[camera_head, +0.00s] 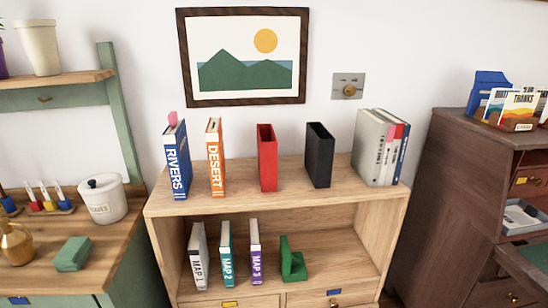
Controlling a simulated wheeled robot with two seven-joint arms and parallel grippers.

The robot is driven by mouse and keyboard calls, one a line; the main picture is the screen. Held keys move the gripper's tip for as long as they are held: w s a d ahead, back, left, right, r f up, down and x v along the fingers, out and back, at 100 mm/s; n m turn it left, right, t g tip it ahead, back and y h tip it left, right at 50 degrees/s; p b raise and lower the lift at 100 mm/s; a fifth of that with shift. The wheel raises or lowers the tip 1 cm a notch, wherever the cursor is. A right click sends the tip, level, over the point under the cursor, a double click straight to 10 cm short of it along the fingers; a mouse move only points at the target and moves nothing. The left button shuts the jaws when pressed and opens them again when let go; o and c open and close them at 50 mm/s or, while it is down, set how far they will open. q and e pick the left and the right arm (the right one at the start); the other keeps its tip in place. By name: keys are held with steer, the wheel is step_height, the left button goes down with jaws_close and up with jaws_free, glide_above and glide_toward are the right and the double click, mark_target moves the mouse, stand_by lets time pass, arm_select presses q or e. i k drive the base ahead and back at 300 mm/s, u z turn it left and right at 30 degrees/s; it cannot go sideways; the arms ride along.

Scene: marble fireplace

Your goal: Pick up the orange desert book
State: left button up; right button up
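The orange desert book (215,158) stands upright on the top of the wooden bookcase (285,203). Its spine faces me and reads DESERT in white on orange. The blue RIVERS book (176,161) stands to its left, a small gap away, with a pink tab on top. An empty-looking red holder (267,158) stands to its right, with clear space between them. Neither of my grippers shows in the head view.
A black holder (319,155) and a row of grey, red and blue books (380,148) stand farther right on the top. Map books (227,254) and a green bookend (292,260) fill the lower shelf. A white canister (101,199) stands on the left counter; a dark desk (470,190) is right.

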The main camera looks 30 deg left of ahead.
mark_target(213, 132)
steer(key=z, duration=1.25)
steer(key=k, duration=1.05)
steer(key=u, duration=1.95)
steer(key=i, duration=0.5)
steer(key=u, duration=1.15)
steer(key=k, duration=0.2)
steer(key=z, duration=0.8)
